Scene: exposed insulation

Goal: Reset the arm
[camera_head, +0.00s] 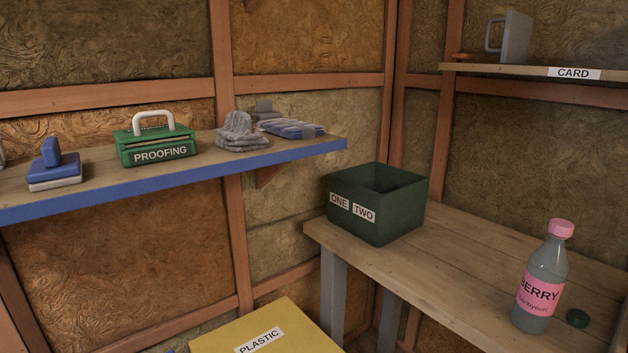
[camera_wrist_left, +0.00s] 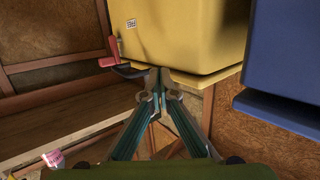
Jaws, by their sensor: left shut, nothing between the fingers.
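My left gripper (camera_wrist_left: 157,78) shows in the left wrist view with its fingertips together and nothing between them. The tips are in front of the lower edge of a yellow box (camera_wrist_left: 190,35); I cannot tell whether they touch it. Neither arm shows in the head view, and my right gripper is in neither view.
The head view shows a blue-edged shelf (camera_head: 180,185) with a green PROOFING box (camera_head: 155,147), a wooden bench (camera_head: 440,260) with a dark green open box (camera_head: 375,215) and a BERRY bottle (camera_head: 540,280), and a yellow PLASTIC box (camera_head: 285,325). A blue object (camera_wrist_left: 285,60) is right of the gripper.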

